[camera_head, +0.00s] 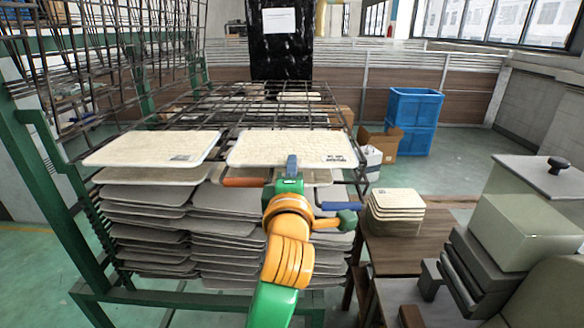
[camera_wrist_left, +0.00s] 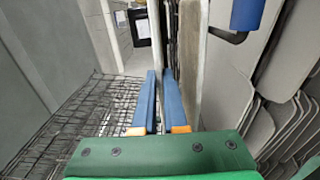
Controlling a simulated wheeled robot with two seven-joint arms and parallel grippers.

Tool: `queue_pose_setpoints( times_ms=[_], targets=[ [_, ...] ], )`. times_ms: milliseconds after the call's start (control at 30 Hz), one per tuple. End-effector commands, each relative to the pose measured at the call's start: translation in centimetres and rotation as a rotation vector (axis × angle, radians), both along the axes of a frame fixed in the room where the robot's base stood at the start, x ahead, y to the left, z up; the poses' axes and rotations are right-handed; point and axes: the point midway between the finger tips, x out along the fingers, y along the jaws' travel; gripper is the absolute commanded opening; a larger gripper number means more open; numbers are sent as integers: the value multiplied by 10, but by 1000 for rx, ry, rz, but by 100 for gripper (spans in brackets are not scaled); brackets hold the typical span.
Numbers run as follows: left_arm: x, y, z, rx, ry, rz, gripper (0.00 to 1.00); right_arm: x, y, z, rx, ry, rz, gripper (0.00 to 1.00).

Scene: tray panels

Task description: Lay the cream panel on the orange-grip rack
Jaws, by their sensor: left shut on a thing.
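A cream panel (camera_head: 290,147) with dark print at its near right corner is level above the front of the wire rack. My left gripper (camera_head: 292,168) is shut on its near edge, with one blue finger showing over it. In the left wrist view the blue fingers (camera_wrist_left: 160,100) are close together, and a beige panel (camera_wrist_left: 190,60) is edge-on beside them. The orange grip (camera_head: 245,182) is just below the panel's near left corner; the orange-grip rack itself is mostly hidden. A blue grip (camera_head: 342,206) is lower right, also visible in the wrist view (camera_wrist_left: 247,14). My right gripper is not visible.
Another cream panel (camera_head: 155,149) lies left of the held one, with a narrow gap. Several grey panels (camera_head: 225,225) are stacked below in the green frame (camera_head: 180,298). A small stack of cream panels (camera_head: 396,204) stands on the wooden table (camera_head: 420,245) at right.

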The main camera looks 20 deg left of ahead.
Motion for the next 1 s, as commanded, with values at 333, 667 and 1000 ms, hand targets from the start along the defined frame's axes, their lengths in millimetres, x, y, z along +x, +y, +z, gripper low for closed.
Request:
queue_pose_setpoints(
  times_ms=[333,667,1000],
  targets=[
    [0,0,-1,0,-1,0,0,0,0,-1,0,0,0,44],
    [0,0,-1,0,-1,0,44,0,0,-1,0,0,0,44],
    [0,0,-1,0,0,0,44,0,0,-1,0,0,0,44]
  ],
)
